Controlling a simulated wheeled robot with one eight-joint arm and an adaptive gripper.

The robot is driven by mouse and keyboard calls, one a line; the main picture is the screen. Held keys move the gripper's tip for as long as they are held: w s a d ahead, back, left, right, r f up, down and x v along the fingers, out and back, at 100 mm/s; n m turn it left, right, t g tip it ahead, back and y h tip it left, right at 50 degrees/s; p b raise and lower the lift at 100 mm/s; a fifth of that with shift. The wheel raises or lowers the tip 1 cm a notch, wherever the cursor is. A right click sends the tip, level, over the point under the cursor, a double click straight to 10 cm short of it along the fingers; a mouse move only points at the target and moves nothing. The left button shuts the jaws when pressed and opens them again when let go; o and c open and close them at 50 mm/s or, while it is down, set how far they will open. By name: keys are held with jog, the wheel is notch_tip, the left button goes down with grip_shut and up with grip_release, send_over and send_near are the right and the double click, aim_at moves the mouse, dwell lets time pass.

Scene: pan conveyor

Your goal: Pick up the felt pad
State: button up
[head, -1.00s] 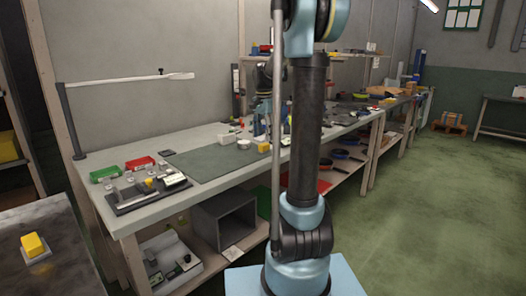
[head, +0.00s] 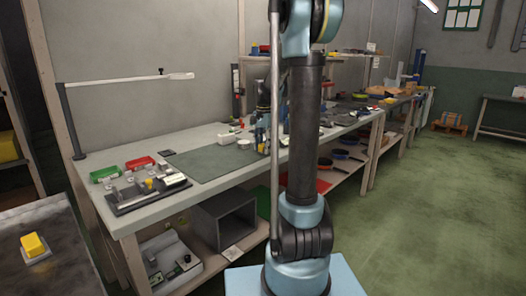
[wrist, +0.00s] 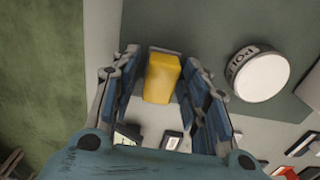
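I take the felt pad to be the yellow block with a thin grey edge (wrist: 162,80) in the wrist view. It lies between the two blue-padded fingers of my gripper (wrist: 160,62). A narrow gap shows on its left side, and the right finger is very close to it. The fingers look open around it; contact is not clear. In the head view my gripper is small and partly hidden behind my arm, above the bench, and I cannot make out the pad there.
A white round tin (wrist: 262,78) stands close to the right of my gripper on the green mat (head: 205,165). A black tray (head: 145,195) with small parts and red and green bins (head: 104,173) sit on the left. A yellow block (head: 34,244) rests on the nearer table.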

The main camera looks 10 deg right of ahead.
jog(key=c, duration=0.6)
notch_tip(320, 180, up, 10)
jog(key=shift+r, duration=0.1)
dwell(0.3)
jog(key=o, duration=0.5)
jog(key=shift+c, duration=0.2)
jog(key=c, duration=0.3)
